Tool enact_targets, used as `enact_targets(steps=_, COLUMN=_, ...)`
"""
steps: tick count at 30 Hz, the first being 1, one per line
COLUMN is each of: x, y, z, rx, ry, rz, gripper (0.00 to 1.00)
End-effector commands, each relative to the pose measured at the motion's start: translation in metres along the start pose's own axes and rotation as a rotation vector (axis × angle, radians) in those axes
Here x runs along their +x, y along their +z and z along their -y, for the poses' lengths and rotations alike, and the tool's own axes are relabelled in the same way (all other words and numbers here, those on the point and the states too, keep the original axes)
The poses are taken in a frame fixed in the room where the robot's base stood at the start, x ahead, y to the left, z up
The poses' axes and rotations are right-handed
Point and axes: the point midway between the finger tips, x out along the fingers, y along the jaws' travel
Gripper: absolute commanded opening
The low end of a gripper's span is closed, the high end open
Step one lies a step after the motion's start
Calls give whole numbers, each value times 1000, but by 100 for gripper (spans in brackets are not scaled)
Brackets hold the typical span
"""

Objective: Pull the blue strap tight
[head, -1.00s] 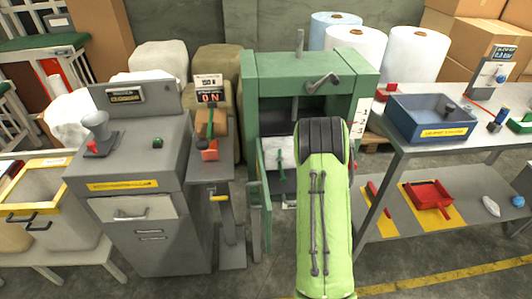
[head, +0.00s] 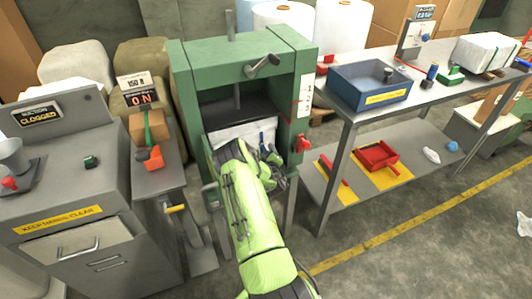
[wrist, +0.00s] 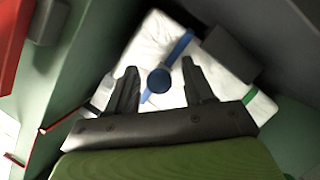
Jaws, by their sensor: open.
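A white wrapped bale (wrist: 207,62) lies inside the green baler (head: 240,45); in the head view its top edge (head: 228,131) shows above my arm. The blue strap (wrist: 181,45) runs across the bale in the wrist view, with a round dark-blue knob (wrist: 159,80) on it. My gripper (wrist: 159,67) is open, its two dark fingers on either side of the knob with gaps. In the head view my gripper (head: 270,158) is at the baler's opening, partly hidden by my wrist. Whether the fingers touch the bale is unclear.
A green strap (wrist: 249,96) and a dark block (wrist: 230,54) lie at the bale's right in the wrist view. The baler's green walls are close around my gripper. A red handle (head: 302,142) sits on its right post. A table with a blue bin (head: 345,93) stands right.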

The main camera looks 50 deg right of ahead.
Motion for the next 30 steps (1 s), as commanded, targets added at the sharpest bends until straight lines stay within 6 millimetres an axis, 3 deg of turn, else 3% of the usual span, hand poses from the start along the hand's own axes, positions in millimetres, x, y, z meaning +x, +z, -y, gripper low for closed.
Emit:
enact_targets(steps=5, x=20, y=1, z=0, rx=0, ry=2, rz=-1, gripper=52)
enact_targets(steps=13, x=22, y=0, z=0, rx=1, ry=1, rz=1, gripper=52)
enact_targets(steps=24, x=22, y=0, z=0, rx=1, ry=1, rz=1, gripper=0)
enact_targets(steps=30, x=22, y=0, z=0, rx=1, ry=1, rz=0, gripper=0)
